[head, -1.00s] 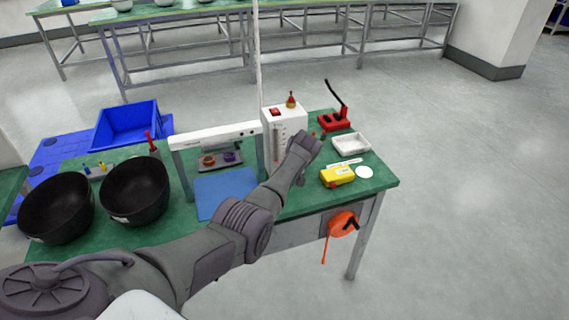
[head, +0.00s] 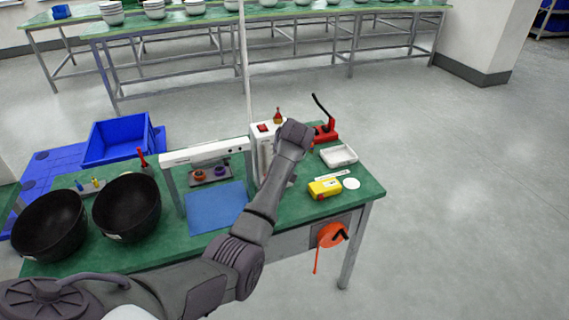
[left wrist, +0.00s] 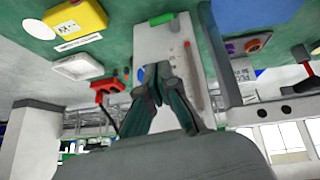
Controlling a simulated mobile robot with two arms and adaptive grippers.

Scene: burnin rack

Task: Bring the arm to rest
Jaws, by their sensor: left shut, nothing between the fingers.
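My left arm reaches in the head view from the lower left over the green workbench (head: 150,250). Its wrist end covers part of the white upright box (head: 265,150), and the fingers are hidden there. In the left wrist view my left gripper (left wrist: 158,80) has its two dark fingers together, with nothing between them. The fingers show in front of the white box (left wrist: 176,45); I cannot tell the gap between them. My right gripper is in neither view.
Two black bowls (head: 127,207), a blue mat (head: 217,207), a yellow device (head: 324,188), a white tray (head: 338,156) and a red lever tool (head: 325,132) are on the bench. An orange reel (head: 331,235) hangs at its front. The floor to the right is clear.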

